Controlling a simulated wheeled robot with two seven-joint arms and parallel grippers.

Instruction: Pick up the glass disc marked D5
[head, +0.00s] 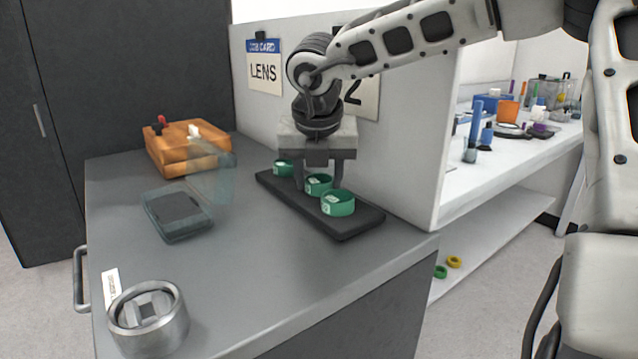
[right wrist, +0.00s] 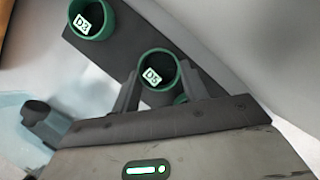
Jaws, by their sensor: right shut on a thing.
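The disc marked D5 (right wrist: 153,75) sits in a green ring in the right wrist view, its label facing the camera. My right gripper (right wrist: 160,82) has a finger on each side of it and is shut on it. In the head view the gripper (head: 317,178) points straight down over the dark tray (head: 348,228), around the middle green-ringed disc (head: 318,186). Whether that disc is clear of the tray cannot be told. My left gripper is not in view.
Other green-ringed discs stand on the tray in front (head: 338,204) and behind (head: 283,168). A partition wall (head: 405,150) rises close beside the tray. A wooden box (head: 178,155), a clear panel (head: 213,172), a grey-teal box (head: 176,213) and a metal ring fixture (head: 150,322) stand left.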

